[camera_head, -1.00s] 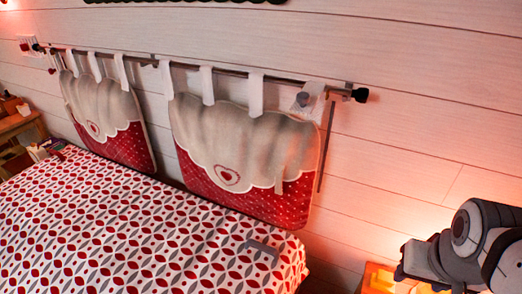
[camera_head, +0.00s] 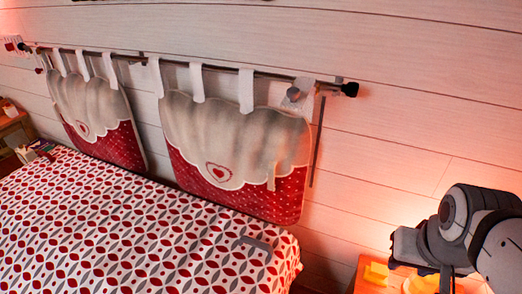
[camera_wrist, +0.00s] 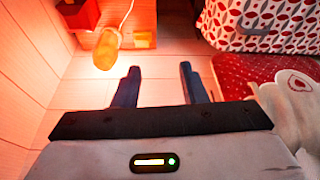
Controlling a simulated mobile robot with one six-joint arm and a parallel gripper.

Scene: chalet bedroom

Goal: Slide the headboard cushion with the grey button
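The headboard cushion with the grey button (camera_head: 235,135) hangs by white tabs from the dark rod (camera_head: 215,66). It is beige above and red below, with a heart patch. The grey button (camera_head: 293,94) is on its right-hand tab. A second similar cushion (camera_head: 95,105) hangs to the left. My arm is at the lower right of the head view, apart from the cushion; the fingertips are not clear there. In the wrist view my gripper (camera_wrist: 158,75) is open and empty. The buttoned cushion's red part (camera_wrist: 255,75) appears to its right, with its button out of sight.
The bed (camera_head: 130,230) with a red-patterned cover fills the lower left, a grey flat object (camera_head: 257,243) on it. A glowing lamp (camera_wrist: 107,48) is near the gripper's left in the wrist view. The white plank wall (camera_head: 430,110) is behind; bare wall lies right of the rod.

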